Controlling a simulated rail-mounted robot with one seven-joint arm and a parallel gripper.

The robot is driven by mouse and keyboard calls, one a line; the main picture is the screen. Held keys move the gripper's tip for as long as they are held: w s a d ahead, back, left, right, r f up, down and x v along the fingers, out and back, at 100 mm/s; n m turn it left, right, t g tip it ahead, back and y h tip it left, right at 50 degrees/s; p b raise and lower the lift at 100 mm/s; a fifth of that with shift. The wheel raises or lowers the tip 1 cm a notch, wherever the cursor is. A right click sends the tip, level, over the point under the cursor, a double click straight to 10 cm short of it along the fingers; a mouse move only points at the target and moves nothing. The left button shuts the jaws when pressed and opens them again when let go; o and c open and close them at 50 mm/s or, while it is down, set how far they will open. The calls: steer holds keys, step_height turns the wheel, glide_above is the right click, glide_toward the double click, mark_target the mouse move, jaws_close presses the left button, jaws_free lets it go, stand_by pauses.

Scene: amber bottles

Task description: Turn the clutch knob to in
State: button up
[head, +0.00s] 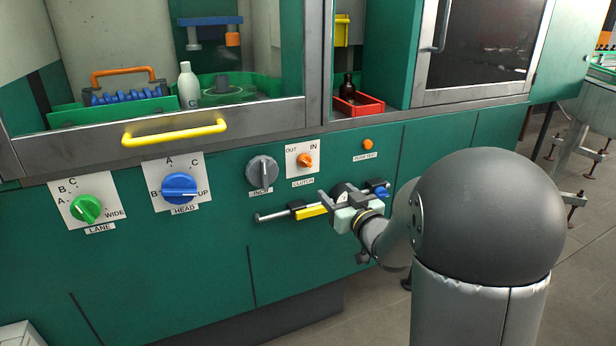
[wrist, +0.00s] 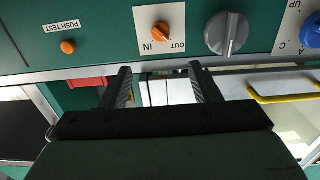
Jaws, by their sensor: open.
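The clutch knob (head: 304,160) is a small orange knob on a white plate, with OUT at its upper left and IN at its upper right in the head view. In the upside-down wrist view the clutch knob (wrist: 161,33) sits beyond the fingertips, with IN at lower left and OUT at lower right. Its pointer is too small to read surely. My gripper (head: 345,192) is in front of the panel, right of and below the knob in the head view. In the wrist view my gripper (wrist: 160,68) is open and empty, its two dark fingers apart, not touching the knob.
A grey knob (head: 262,171) is left of the clutch, then a blue head knob (head: 179,187) and a green lane knob (head: 86,209). An orange push-test button (head: 367,145) is to the right. A yellow handle (head: 175,132) juts out above the knobs.

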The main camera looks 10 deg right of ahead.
mark_target(308, 164)
steer(key=x, duration=1.7)
steer(key=shift+s+r, duration=0.1)
steer(key=shift+r, duration=0.05)
steer(key=c, duration=1)
